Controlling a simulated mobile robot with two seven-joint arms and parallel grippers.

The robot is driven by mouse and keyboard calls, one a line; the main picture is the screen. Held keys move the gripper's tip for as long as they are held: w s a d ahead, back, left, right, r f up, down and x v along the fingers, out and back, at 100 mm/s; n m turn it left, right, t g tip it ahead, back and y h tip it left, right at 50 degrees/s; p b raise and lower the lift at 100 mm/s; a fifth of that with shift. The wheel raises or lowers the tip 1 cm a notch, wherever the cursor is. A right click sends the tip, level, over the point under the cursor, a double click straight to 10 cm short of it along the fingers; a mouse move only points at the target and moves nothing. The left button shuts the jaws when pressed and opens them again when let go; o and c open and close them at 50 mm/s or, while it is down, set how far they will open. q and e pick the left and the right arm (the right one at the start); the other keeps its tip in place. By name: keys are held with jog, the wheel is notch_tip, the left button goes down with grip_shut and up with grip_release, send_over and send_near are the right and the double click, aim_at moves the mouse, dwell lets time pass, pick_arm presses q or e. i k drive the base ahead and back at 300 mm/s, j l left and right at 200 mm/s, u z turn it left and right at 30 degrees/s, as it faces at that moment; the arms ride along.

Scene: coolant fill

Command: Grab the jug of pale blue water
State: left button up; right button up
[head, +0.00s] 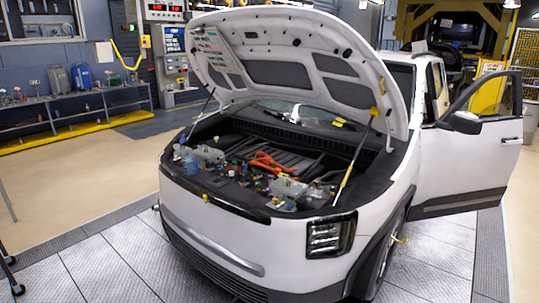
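A small pale blue, see-through container (190,164) stands at the left front of the open engine bay. It is too small to tell for certain whether it is the jug of pale blue water. A blue jug-like container (82,77) and a greyer one (59,79) stand side by side on the workbench at the far left. Neither of my grippers is in view.
The white car (270,235) fills the middle, its hood (285,62) propped up and its right-hand door (480,135) open. The workbench (80,103) runs along the back left wall. The floor (75,185) between bench and car is clear. Dark wheeled legs (10,275) show at the lower left.

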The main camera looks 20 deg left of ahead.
aim_at(190, 164)
jog(key=i+j, duration=0.2)
jog(key=j, duration=0.4)
jog(key=i+j, duration=0.15)
jog(key=j, duration=0.45)
jog(key=i+j, duration=0.2)
jog(key=j, duration=0.4)
jog(key=i+j, duration=0.15)
jog(key=j, duration=0.45)
jog(key=i+j+z, duration=0.1)
jog(key=j, duration=0.5)
jog(key=i+j, duration=0.25)
jog(key=j, duration=0.35)
jog(key=i+j, duration=0.15)
jog(key=j, duration=0.45)
jog(key=i+j, duration=0.15)
jog(key=j, duration=0.45)
jog(key=i+j, duration=0.15)
jog(key=j, duration=0.2)
jog(key=i+j, duration=0.15)
jog(key=j, duration=0.2)
jog(key=i+j, duration=0.1)
jog(key=j, duration=0.25)
jog(key=i+j, duration=0.2)
jog(key=j, duration=0.15)
jog(key=i+j, duration=0.25)
jog(key=i+j+z, duration=0.1)
jog(key=j, duration=0.35)
jog(key=i, duration=0.1)
